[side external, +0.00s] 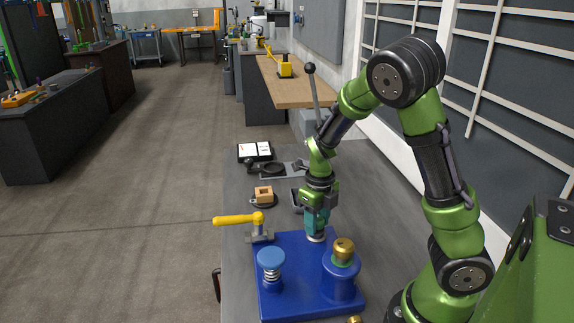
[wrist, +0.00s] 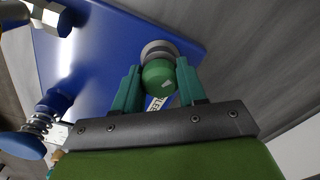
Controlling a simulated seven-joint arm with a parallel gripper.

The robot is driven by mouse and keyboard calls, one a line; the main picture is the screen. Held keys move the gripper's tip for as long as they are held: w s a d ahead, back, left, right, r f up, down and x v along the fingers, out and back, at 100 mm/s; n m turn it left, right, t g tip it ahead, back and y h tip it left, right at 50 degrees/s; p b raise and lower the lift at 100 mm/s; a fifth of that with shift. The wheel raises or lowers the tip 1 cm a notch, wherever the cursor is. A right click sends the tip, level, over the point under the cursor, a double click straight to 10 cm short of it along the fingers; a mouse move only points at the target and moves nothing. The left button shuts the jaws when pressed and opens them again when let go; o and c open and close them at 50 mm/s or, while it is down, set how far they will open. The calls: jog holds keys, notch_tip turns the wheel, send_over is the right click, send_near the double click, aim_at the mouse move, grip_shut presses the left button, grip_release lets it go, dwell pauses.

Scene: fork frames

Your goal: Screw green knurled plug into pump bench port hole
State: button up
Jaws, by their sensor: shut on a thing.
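The pump bench is a blue plate (side external: 297,262) on the grey table, and it also fills the upper left of the wrist view (wrist: 95,45). My gripper (side external: 316,224) points down over its back right part. In the wrist view, its teal fingers (wrist: 158,72) are shut on the sides of the green plug (wrist: 157,77). A grey metal ring (wrist: 157,49) sits at the plug's far end, by the plate's edge; it also shows under my fingers in the side view (side external: 316,239). The port hole itself is hidden, and how deep the plug sits cannot be told.
A blue post with a brass knob (side external: 344,248) stands close right of my gripper. A blue spring plunger (side external: 271,258) stands at the left, and a yellow-handled clamp (side external: 240,220) lies behind it. An orange block (side external: 263,194) and a dark tray (side external: 254,152) are farther back.

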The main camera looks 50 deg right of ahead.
jog(key=shift+d+m, duration=0.1)
jog(key=shift+m, duration=0.9)
jog(key=shift+m, duration=0.8)
jog(key=shift+m, duration=0.9)
